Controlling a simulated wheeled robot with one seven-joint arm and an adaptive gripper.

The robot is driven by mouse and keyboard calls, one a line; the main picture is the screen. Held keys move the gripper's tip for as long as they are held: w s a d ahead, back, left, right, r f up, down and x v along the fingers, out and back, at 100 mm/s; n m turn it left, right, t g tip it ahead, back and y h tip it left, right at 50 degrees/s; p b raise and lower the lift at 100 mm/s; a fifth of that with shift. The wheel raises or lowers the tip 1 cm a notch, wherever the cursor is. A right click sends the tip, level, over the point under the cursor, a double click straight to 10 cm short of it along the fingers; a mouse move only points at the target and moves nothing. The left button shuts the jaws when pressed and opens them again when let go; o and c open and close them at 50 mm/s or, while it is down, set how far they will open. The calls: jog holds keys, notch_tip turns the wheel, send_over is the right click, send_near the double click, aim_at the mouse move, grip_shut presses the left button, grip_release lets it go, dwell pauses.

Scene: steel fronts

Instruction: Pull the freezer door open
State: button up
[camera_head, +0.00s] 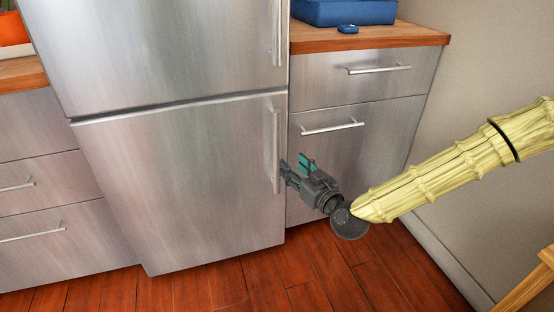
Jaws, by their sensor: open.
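A steel fridge-freezer has an upper door (160,50) and a lower door (180,190), split by a level seam. Both doors look shut. Nothing marks which one is the freezer. The lower door has an upright bar handle (276,150) along its right edge, and the upper door has a similar handle (277,32) above it. My gripper (294,165) is open and empty, just right of the lower handle's lower half. Its fingers point left toward the handle. I cannot tell whether a fingertip touches it.
Steel cabinets with a drawer handle (378,69) and another bar handle (333,127) stand right of the fridge, under a wooden counter (420,37) with a blue box (345,12). Drawers (40,185) stand left. The wooden floor (215,285) in front is clear. A wooden furniture piece (530,285) is at lower right.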

aim_at(279, 148)
jog(key=shift+t, duration=0.3)
jog(key=b+x, duration=0.1)
jog(key=x, duration=0.3)
jog(key=b+x, duration=0.2)
jog(key=x, duration=0.3)
jog(key=shift+w+d+r, duration=0.15)
jog(key=shift+w+r, duration=0.05)
jog(key=shift+b+x, duration=0.4)
jog(key=shift+x, duration=0.65)
jog(key=shift+r, duration=0.15)
grip_shut()
